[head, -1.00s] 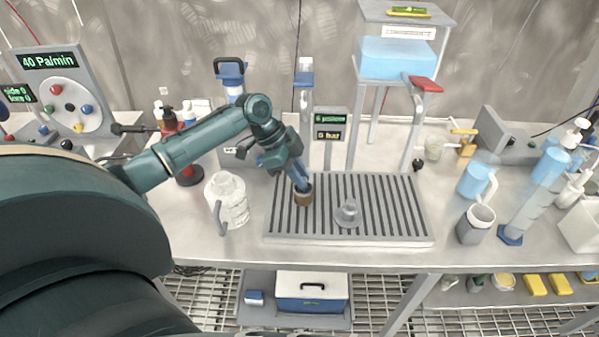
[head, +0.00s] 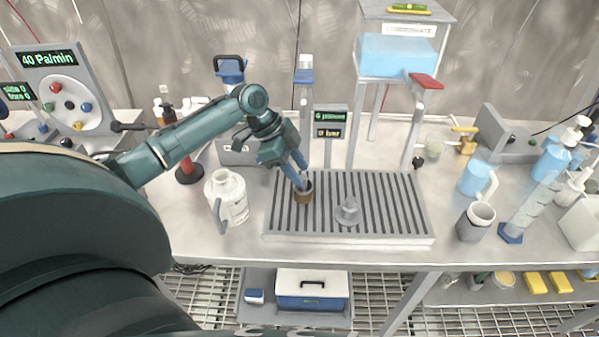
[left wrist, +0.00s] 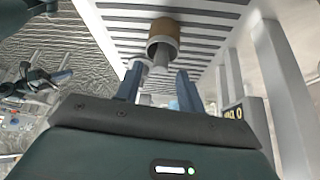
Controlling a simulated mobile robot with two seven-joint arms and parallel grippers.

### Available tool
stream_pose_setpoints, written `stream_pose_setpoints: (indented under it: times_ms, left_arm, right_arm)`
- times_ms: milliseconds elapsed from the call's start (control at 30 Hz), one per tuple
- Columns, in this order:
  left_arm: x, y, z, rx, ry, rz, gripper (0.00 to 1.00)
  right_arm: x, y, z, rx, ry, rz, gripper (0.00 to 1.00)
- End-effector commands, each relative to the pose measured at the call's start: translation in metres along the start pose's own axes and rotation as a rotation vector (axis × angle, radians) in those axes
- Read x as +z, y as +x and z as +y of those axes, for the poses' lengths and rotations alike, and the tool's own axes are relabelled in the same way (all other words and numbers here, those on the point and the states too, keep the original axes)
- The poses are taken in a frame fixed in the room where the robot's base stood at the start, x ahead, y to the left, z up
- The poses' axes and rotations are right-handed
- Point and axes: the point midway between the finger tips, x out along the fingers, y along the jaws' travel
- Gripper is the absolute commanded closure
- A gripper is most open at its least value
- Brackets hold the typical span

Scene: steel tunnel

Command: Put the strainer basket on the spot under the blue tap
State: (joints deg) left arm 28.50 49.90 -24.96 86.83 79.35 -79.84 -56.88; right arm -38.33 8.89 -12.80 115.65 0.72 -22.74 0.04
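A small brown-banded cup with a grey rim (head: 303,196), seemingly the strainer basket, stands on the slatted drip tray (head: 400,215), left of its middle. My left gripper (head: 301,180) is just above it, its blue fingers apart. In the left wrist view the cup (left wrist: 164,38) shows just beyond the open fingertips (left wrist: 160,70); I cannot tell whether they touch it. A blue-topped tap post (head: 304,75) stands behind the tray, and a blue-headed device (head: 230,75) is further left. The marked spot is not distinguishable. My right gripper is not in view.
A clear domed piece (head: 347,211) sits on the tray, right of the cup. A red-levered tank (head: 396,55) stands behind. Mugs and bottles crowd the right side. The tray's right part is clear.

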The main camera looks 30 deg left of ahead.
Motion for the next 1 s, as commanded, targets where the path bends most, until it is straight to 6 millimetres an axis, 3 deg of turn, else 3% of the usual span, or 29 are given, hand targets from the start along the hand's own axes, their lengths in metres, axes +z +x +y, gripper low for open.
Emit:
stream_pose_setpoints:
  times_ms: [300,500,1000]
  left_arm:
    - [0.001,-0.068,-0.001,-0.005,0.001,-0.002,0.61]
    - [0.000,-0.097,0.000,-0.002,0.002,0.000,0.61]
    - [0.000,-0.106,0.000,0.000,0.001,0.000,0.61]
  right_arm:
    - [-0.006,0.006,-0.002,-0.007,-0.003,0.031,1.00]
    - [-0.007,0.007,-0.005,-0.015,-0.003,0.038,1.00]
    - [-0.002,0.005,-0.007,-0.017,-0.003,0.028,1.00]
